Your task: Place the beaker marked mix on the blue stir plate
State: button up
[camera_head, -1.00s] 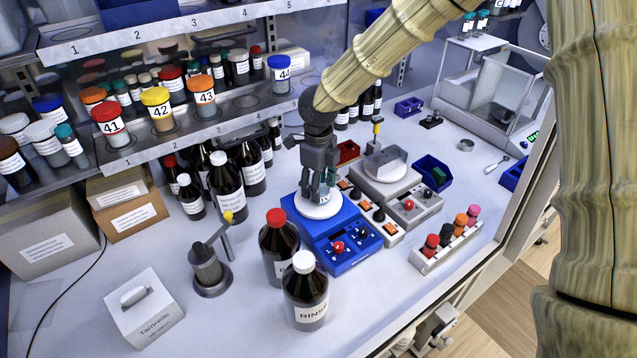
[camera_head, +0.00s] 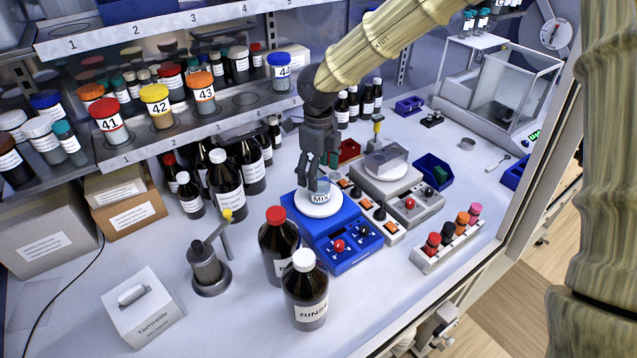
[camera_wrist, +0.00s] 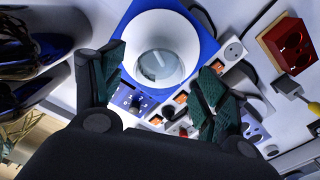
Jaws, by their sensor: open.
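The beaker marked MIX (camera_head: 320,194) stands upright on the white round top (camera_head: 318,209) of the blue stir plate (camera_head: 345,250). Its label faces the head camera. My gripper (camera_head: 320,178) is just above and behind the beaker, its fingers pointing down. In the wrist view the gripper (camera_wrist: 158,85) has its fingers spread wide apart. The beaker (camera_wrist: 160,64) shows between and beyond the fingertips, on the white top, apart from both fingers. The blue stir plate (camera_wrist: 207,45) shows around it.
Two brown bottles, one red-capped (camera_head: 278,245) and one labelled RINSE (camera_head: 305,290), stand front left of the plate. A grey stirrer (camera_head: 397,205) stands to its right. A rack of coloured caps (camera_head: 447,240) is farther right. Shelf bottles (camera_head: 226,185) stand behind left.

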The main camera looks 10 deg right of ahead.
notch_tip(320, 180, up, 8)
jog(key=b, duration=0.1)
jog(key=shift+r+b, duration=0.15)
jog(key=shift+b, duration=0.25)
